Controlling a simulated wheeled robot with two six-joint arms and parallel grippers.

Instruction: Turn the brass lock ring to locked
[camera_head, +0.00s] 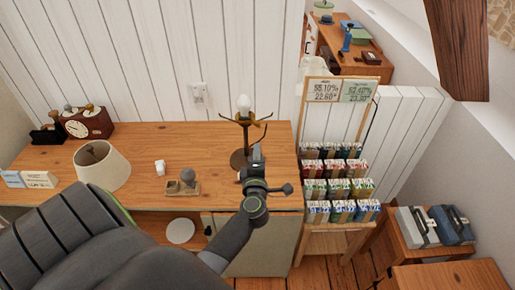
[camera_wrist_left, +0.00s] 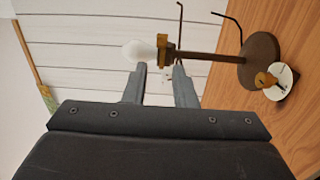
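A dark stand with thin hooked arms and a white bulb-shaped top stands on the wooden desk; the stand (camera_head: 243,128) is near the desk's right end. In the left wrist view it lies sideways, with a brass-coloured collar (camera_wrist_left: 165,50) under the white bulb (camera_wrist_left: 139,50). A small brass piece (camera_wrist_left: 265,80) sits on a white marked disc (camera_wrist_left: 281,88) at the round base (camera_wrist_left: 258,52). I cannot tell which brass part is the lock ring, or its setting. My left gripper (camera_head: 256,152) is open, its fingertips (camera_wrist_left: 160,68) near the collar and shaft, apparently empty. My right gripper is not in view.
A rack of small boxes (camera_head: 337,185) stands close to the right. A white wall is behind.

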